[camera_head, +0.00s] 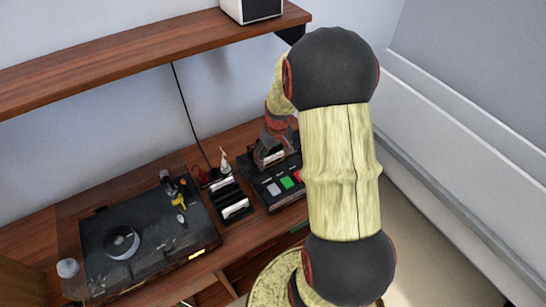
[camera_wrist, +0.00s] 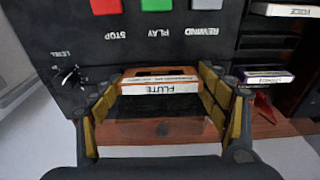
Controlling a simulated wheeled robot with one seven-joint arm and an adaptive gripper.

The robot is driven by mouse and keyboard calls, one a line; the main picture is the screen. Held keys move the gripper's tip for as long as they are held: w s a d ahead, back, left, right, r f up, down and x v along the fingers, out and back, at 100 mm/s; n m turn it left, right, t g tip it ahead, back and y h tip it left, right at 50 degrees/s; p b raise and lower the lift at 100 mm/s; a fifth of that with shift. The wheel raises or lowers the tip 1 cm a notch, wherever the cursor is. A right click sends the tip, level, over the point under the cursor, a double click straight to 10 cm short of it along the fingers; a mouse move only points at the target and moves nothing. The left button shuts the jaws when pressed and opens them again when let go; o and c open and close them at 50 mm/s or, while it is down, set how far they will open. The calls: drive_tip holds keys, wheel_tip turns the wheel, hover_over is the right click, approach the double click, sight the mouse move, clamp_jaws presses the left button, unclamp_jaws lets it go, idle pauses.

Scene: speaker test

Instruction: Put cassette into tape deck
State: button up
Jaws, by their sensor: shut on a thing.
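My gripper (camera_wrist: 155,105) has its two yellow-padded fingers shut on a cassette (camera_wrist: 160,88) with a white label reading FLUTE. In the head view my gripper (camera_head: 270,153) is over the back part of the black tape deck (camera_head: 262,190), with a pale strip between its fingers. The tape deck also shows in the wrist view (camera_wrist: 60,40), with red STOP, green PLAY and grey REWIND buttons and a LEVEL knob. My gripper hides the deck's cassette opening, so I cannot tell whether the cassette is in it or above it.
A black rack (camera_head: 228,192) with cassettes stands left of the deck; a VOICE cassette (camera_wrist: 285,10) shows there in the wrist view. A turntable (camera_head: 100,265) is further left. A wooden shelf (camera_head: 130,60) overhangs the back. My arm covers the deck's right side.

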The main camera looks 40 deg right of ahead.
drive_tip(key=shift+f+b, duration=0.6)
drive_tip(key=shift+f, duration=0.45)
idle(0.4)
drive_tip(key=o, duration=1.2)
drive_tip(key=shift+o, duration=0.6)
drive_tip(key=shift+r+p, duration=1.75)
drive_tip(key=shift+r, duration=0.8)
